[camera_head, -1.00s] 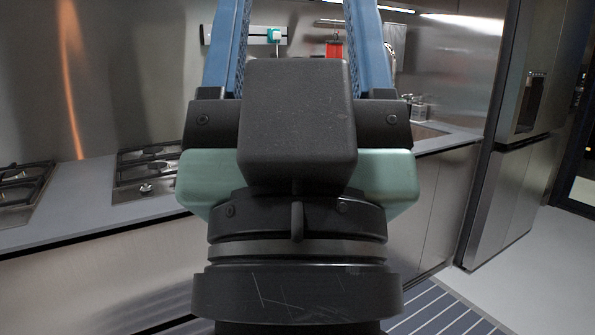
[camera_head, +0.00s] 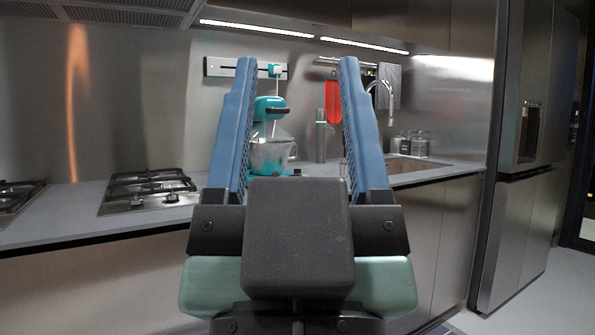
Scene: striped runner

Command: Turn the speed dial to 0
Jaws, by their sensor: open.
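The speed dial is too small to make out. My gripper (camera_head: 297,70) is open and empty, its two blue fingers spread and pointing toward the back wall. It is in front of the mixer and apart from it. The gripper's dark body hides the counter edge below the mixer.
A gas hob (camera_head: 150,190) lies on the counter to the left. A steel fridge (camera_head: 520,160) stands far right.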

